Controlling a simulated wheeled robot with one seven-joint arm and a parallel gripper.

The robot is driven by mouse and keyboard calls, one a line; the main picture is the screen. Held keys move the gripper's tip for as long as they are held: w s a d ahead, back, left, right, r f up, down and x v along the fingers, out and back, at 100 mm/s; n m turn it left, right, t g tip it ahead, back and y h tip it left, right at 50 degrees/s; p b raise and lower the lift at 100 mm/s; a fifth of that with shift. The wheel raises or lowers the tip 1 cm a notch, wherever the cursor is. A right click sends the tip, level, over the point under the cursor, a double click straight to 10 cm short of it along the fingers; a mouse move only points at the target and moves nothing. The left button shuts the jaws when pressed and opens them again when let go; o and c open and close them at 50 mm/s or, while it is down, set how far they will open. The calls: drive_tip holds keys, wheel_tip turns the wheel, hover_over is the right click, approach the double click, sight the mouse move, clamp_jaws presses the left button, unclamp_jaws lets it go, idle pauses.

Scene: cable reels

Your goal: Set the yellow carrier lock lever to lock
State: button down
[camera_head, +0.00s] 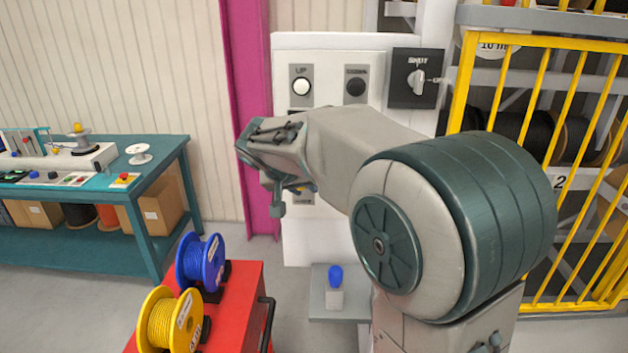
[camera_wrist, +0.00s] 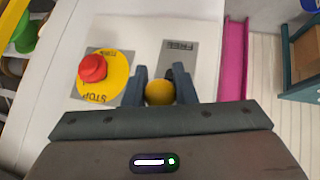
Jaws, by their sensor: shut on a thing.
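In the wrist view the yellow ball knob of the lock lever (camera_wrist: 159,94) sits between the two dark fingers of my gripper (camera_wrist: 159,82), which is shut on it. A grey plate (camera_wrist: 182,52) behind it carries a label that looks like FREE, upside down in this view. The lever's shaft and the rest of its plate are hidden by my gripper. In the head view my arm covers much of the white panel (camera_head: 300,235), and the knob cannot be made out clearly.
A red stop button (camera_wrist: 93,68) on a yellow disc is close beside the lever. The panel also has an UP button (camera_head: 301,87), a dark button (camera_head: 355,87) and a rotary switch (camera_head: 417,82). A red cart (camera_head: 240,300) with reels stands at lower left; a yellow cage (camera_head: 545,110) at right.

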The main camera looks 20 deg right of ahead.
idle(0.4)
drive_tip(key=c, duration=1.2)
unclamp_jaws()
drive_tip(key=shift+s+a+r, duration=0.1)
drive_tip(key=b+v, duration=0.2)
drive_tip(key=v, duration=1.1)
drive_tip(key=shift+s+r, duration=0.1)
drive_tip(key=shift+r, duration=0.2)
drive_tip(key=s+d+f+n+g+y, duration=0.1)
drive_tip(key=s+d+f+y, duration=0.1)
drive_tip(key=s+f, duration=0.5)
drive_tip(key=s+d+f+n+g+y, duration=0.1)
drive_tip(key=s+f, duration=0.6)
drive_tip(key=s+d+f+n+g+y, duration=0.1)
drive_tip(key=s+d+f+y, duration=0.1)
drive_tip(key=s+f, duration=0.5)
drive_tip(key=shift+s+d+f+n+y, duration=0.15)
drive_tip(key=shift+d+f+n+y, duration=0.15)
drive_tip(key=shift+f, duration=0.05)
